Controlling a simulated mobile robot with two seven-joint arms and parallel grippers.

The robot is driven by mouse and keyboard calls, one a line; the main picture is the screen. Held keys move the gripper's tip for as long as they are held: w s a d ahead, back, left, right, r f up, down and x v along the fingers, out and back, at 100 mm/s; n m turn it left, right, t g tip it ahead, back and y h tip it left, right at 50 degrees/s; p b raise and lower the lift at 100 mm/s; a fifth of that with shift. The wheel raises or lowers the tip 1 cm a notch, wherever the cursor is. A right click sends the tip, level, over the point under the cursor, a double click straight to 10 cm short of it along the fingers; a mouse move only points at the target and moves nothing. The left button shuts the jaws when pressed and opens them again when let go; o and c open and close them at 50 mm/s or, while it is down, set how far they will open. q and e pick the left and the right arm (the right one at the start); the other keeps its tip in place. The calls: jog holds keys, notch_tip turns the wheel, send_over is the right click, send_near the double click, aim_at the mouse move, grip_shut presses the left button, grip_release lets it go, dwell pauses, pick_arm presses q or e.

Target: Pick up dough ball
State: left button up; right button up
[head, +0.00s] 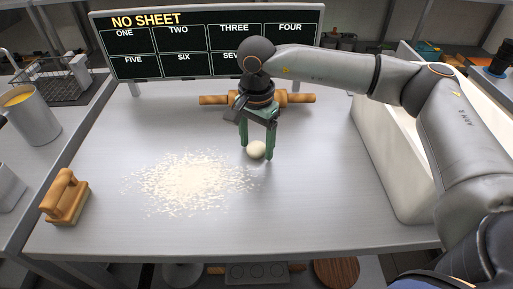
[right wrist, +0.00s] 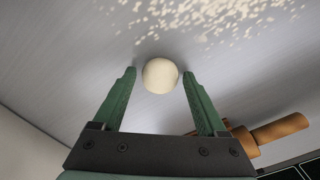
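A pale round dough ball (head: 256,150) rests on the steel table (head: 310,200), just right of the scattered flour. My right gripper (head: 257,155) points down over it with its green fingers on either side of the ball. In the right wrist view the dough ball (right wrist: 160,75) lies between the open fingertips (right wrist: 158,78), with a gap on each side. The right gripper is open and holds nothing. My left gripper is not in view.
Flour (head: 195,180) is spread left of the ball. A rolling pin (head: 215,99) lies behind the gripper. A white bin (head: 392,165) is at the right. A menu board (head: 135,67) stands at the back.

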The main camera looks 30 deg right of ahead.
jog(key=c, duration=1)
jog(key=shift+c, duration=0.5)
jog(key=shift+r, duration=0.1)
